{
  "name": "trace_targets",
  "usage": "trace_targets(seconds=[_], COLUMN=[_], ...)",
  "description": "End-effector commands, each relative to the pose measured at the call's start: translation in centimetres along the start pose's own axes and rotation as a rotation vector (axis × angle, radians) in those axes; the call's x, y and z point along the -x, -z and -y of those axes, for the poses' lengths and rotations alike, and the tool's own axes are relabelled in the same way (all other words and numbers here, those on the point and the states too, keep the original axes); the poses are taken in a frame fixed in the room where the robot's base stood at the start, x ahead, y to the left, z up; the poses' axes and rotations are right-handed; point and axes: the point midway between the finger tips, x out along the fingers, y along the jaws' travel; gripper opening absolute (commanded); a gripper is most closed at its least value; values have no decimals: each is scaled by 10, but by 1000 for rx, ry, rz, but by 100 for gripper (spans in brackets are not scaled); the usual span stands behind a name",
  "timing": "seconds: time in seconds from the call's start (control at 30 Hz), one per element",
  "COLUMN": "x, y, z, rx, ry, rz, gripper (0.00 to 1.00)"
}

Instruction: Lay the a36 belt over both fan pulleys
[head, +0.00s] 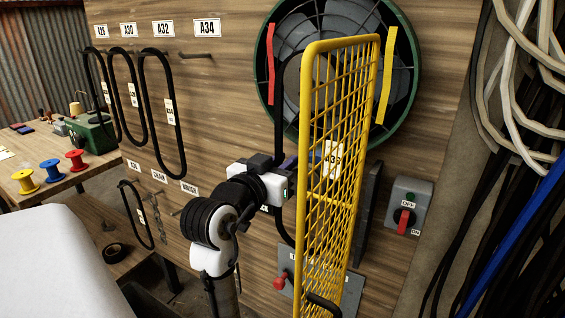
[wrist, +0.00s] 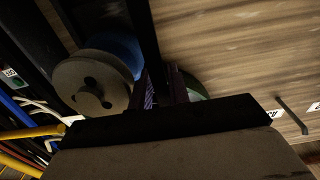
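A long black belt (head: 280,110) hangs as a loop in front of the fan, partly behind the yellow guard; a white tag starting "A3" shows through the mesh. My gripper (head: 297,163) reaches in from the left at mid-height of the loop, its tips partly hidden by the guard. In the wrist view the black belt (wrist: 144,35) runs down to my gripper (wrist: 163,88), whose fingers appear closed on it. A grey pulley disc (wrist: 88,84) with holes is left of the fingers, a blue disc behind it. The second pulley cannot be made out clearly.
The yellow mesh guard (head: 338,190) stands out from the board, right beside my gripper. The green-ringed fan (head: 410,90) is behind it. A switch box (head: 408,206) is at right. Other belts (head: 160,110) hang at left; the A34 peg (head: 197,55) is bare.

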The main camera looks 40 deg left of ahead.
Motion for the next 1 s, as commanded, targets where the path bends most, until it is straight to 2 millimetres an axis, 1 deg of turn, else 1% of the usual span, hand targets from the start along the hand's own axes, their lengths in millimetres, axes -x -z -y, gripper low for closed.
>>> trace_targets(seconds=[0.03,0.1,0.5,0.63,0.77,1.0], x=[0,0,-1,5,24,80], y=[0,0,0,0,-2,-3], z=[0,0,-3,-3,-2,2], rx=[0,0,-2,-3,-3,-2], ry=[0,-1,-8,-8,-4,4], rz=[0,0,1,-1,-1,0], gripper=[25,33,33,33,33,33])
